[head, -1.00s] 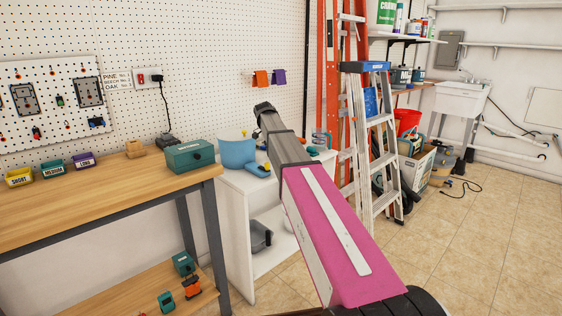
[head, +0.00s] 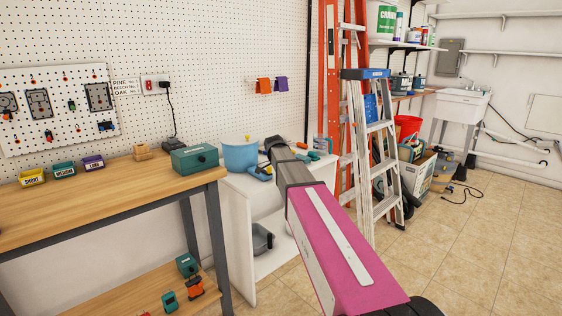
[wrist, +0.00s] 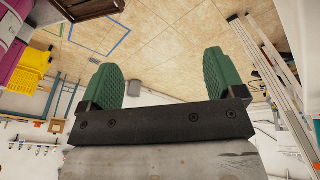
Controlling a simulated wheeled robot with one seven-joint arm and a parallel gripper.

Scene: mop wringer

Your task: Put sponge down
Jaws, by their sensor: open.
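My gripper (wrist: 163,60) shows in the wrist view with its two green fingers spread wide and nothing between them. In the head view my arm reaches over the white cabinet (head: 240,215), and its far end hides part of the cabinet top. I cannot make out a sponge for certain. A small blue and yellow thing (head: 260,173) lies on the cabinet top in front of the blue bucket (head: 240,156), too small to tell what it is. The wrist view shows no sponge.
A wooden workbench (head: 110,195) stands at the left, with a green box (head: 195,158) at its near right end. A stepladder (head: 372,150) stands right of the cabinet, with a red bucket (head: 407,126) beyond. The tiled floor (head: 470,240) at the right is largely clear.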

